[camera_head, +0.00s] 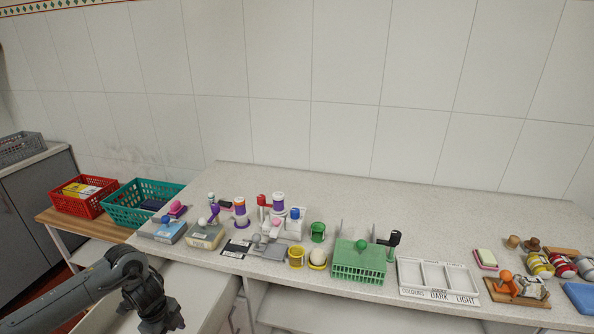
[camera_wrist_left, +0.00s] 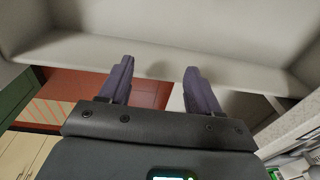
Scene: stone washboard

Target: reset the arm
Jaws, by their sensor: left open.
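My left arm comes in from the lower left in the head view, bent down at the wrist. My left gripper (camera_head: 160,318) is low, in front of the counter and below its top, near the bottom edge of the picture. In the left wrist view the two dark fingers of my left gripper (camera_wrist_left: 158,68) stand apart with nothing between them. A pale surface and a reddish floor show beyond them. My right arm and gripper are not in view.
A speckled stone counter (camera_head: 480,213) holds several small items, a green rack (camera_head: 358,262) and a white sorting tray (camera_head: 438,280). A red basket (camera_head: 83,196) and a teal basket (camera_head: 140,203) stand at the left. The counter's back strip is clear.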

